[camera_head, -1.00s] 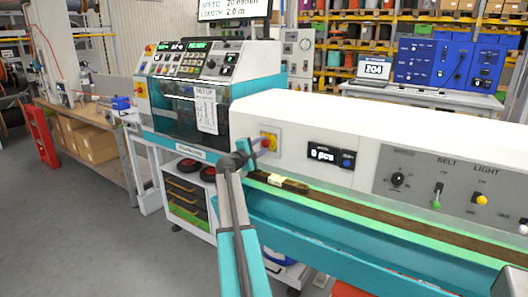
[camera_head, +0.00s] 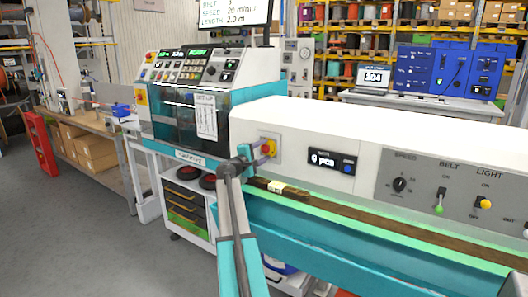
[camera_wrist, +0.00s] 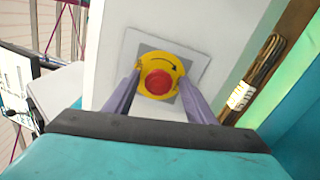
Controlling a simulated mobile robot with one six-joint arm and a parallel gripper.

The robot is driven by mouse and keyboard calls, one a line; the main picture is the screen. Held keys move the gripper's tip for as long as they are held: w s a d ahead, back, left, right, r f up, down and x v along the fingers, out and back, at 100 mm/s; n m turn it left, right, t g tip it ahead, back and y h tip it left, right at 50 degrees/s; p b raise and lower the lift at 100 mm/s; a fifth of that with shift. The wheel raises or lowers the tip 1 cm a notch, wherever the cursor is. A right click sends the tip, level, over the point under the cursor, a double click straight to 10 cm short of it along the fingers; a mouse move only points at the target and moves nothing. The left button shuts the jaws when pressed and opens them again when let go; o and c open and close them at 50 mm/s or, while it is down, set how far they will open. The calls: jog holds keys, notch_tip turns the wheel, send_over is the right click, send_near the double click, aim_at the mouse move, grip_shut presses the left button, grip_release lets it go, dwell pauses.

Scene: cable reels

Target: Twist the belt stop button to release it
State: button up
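The belt stop button (camera_wrist: 158,82) is a red mushroom knob on a yellow disc with a curved black arrow, set on a grey plate. In the head view the button (camera_head: 268,147) sits on the white front of the belt machine, partly covered by my gripper. My gripper (camera_wrist: 156,90) has its two purple-grey fingers apart, one on each side of the red knob. It also shows in the head view (camera_head: 262,156), pointing at the button. I cannot tell whether the fingers touch the knob.
A brown cable bundle with a pale label (camera_wrist: 240,95) lies on the belt (camera_head: 350,218) right below the button. A counter display (camera_head: 325,160) and a switch panel (camera_head: 455,190) are to the right. The control cabinet (camera_head: 185,110) stands to the left.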

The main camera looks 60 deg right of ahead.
jog(key=shift+w+a+r, duration=0.1)
jog(key=shift+a, duration=0.1)
jog(key=a+b, duration=0.1)
jog(key=a, duration=1.2)
jog(key=shift+a, duration=0.3)
